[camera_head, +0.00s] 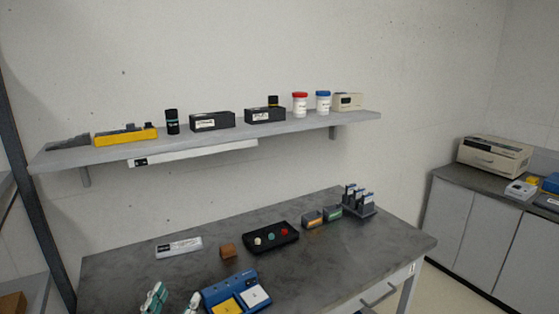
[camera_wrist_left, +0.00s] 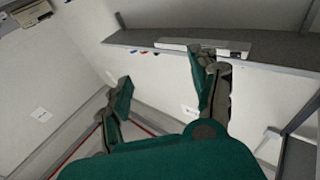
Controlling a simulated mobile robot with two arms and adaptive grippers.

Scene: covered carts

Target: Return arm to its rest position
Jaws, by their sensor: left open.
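My left gripper (camera_head: 174,298) shows at the bottom edge of the head view, left of the blue holder. Its two green and grey fingertips stand apart, with nothing visible between them. In the left wrist view the same gripper (camera_wrist_left: 163,90) is open and empty, with a pale wall and floor beyond its fingers. The rest of the left arm is out of the head view. My right gripper is in neither view.
The grey table (camera_head: 330,255) holds a blue holder (camera_head: 212,297) with yellow and white pads, a brown block (camera_head: 228,251), a black tray (camera_head: 276,248) and small bins (camera_head: 312,220). A loaded wall shelf (camera_head: 225,139) hangs above.

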